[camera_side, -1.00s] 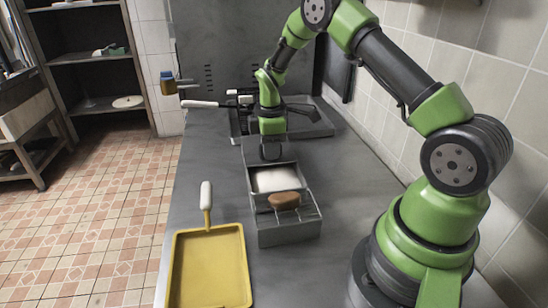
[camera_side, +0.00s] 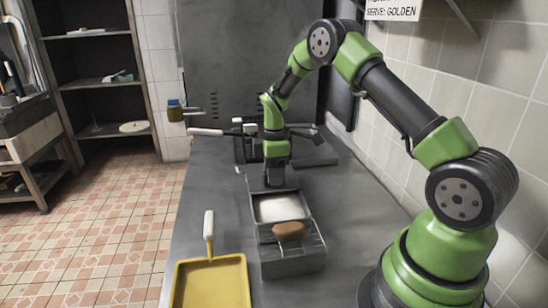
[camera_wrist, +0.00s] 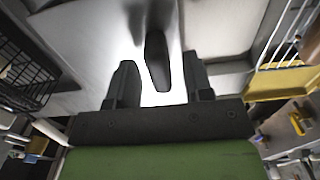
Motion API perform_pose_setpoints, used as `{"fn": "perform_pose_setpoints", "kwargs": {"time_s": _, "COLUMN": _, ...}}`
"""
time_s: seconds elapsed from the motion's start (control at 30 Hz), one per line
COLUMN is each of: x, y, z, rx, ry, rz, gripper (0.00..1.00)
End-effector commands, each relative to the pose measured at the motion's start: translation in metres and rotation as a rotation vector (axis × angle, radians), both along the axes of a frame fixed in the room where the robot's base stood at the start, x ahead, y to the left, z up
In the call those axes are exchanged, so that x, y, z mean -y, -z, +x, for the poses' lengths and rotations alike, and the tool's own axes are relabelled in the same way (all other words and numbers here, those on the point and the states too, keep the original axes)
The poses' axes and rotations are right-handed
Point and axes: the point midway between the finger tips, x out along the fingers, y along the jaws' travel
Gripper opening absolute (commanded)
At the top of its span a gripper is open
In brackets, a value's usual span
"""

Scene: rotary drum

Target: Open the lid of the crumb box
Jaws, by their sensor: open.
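A grey box (camera_side: 292,268) stands on the counter in the side view, with a white filling (camera_side: 281,209) in its rear compartment and a brown lump (camera_side: 288,231) over its front part. My gripper (camera_side: 274,184) points down just behind the white filling, at the box's rear edge. I cannot make out a separate lid there. In the wrist view my gripper (camera_wrist: 158,82) is open, with two dark fingers apart. A dark elongated piece (camera_wrist: 156,60) shows between them in front of a bright surface. I cannot tell whether it is a handle or touches the fingers.
A yellow tray (camera_side: 211,284) with a white-handled tool (camera_side: 209,228) lies at the front left of the counter. Dark equipment with a white-tipped handle (camera_side: 206,132) stands behind my gripper. A black wire basket (camera_wrist: 22,75) shows in the wrist view. The tiled wall is at the right.

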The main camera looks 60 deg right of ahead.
Motion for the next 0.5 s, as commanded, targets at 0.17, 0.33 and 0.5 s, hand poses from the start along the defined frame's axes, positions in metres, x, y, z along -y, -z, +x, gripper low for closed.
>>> {"fn": "perform_pose_setpoints", "kwargs": {"time_s": 0.17, "x": 0.0, "y": -0.037, "z": 0.001, "rx": 0.006, "ry": 0.0, "rz": -0.002, "gripper": 0.47}}
{"fn": "perform_pose_setpoints", "kwargs": {"time_s": 0.33, "x": 0.0, "y": -0.068, "z": 0.001, "rx": 0.005, "ry": 0.0, "rz": -0.002, "gripper": 0.47}}
{"fn": "perform_pose_setpoints", "kwargs": {"time_s": 0.5, "x": 0.0, "y": -0.084, "z": 0.0, "rx": 0.003, "ry": -0.001, "rz": -0.001, "gripper": 0.47}}
